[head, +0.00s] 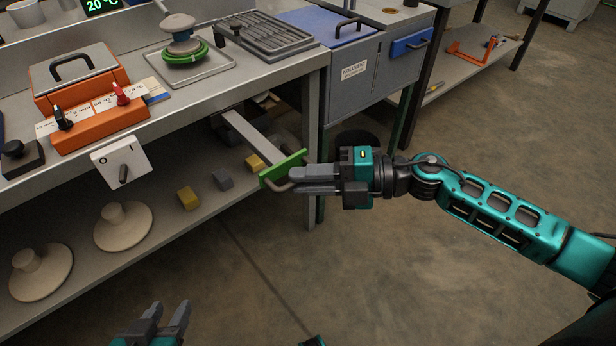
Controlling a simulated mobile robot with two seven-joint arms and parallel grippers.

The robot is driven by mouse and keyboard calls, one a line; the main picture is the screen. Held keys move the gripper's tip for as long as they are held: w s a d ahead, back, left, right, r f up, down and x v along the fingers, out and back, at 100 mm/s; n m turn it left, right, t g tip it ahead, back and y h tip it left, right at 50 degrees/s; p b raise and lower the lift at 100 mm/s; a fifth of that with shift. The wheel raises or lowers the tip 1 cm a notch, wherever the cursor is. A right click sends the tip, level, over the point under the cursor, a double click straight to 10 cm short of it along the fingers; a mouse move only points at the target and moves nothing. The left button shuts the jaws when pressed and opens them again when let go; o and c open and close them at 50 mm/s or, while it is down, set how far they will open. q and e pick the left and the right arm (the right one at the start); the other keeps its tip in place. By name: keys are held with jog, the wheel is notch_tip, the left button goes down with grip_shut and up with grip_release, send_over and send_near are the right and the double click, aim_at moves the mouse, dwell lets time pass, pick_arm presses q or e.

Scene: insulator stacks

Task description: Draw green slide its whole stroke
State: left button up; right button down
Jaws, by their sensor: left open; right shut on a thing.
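The green slide (283,168) is a green front plate with a handle, on a pale bar (247,134) that runs back under the bench top. The bar shows well out from under the bench's front edge. My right gripper (288,183) comes in from the right and is shut on the slide's handle, whose gripped part is partly hidden by the fingers. My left gripper (165,318) is at the bottom left, open and empty, its fingers pointing up, apart from the bench.
The steel bench (180,125) carries an orange box (75,80) and a green-ringed insulator (183,50) on a tray. Its lower shelf (165,225) holds pale discs and small blocks. A grey cabinet (350,80) stands behind my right gripper. The floor in front is clear.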

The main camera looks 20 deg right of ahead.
jog(key=shift+s+d+p, duration=0.3)
jog(key=shift+s+p, duration=0.3)
jog(key=shift+s, duration=0.15)
jog(key=c, duration=1.4)
grip_release()
pick_arm(q)
jog(key=shift+a+r, duration=0.25)
pick_arm(e)
jog(key=shift+o, duration=1.2)
pick_arm(q)
jog(key=shift+s+a+r+p, duration=0.1)
jog(key=shift+s+r+p, duration=0.1)
jog(key=shift+r+p, duration=0.55)
pick_arm(e)
jog(key=v, duration=1.3)
pick_arm(q)
jog(key=shift+f, duration=0.15)
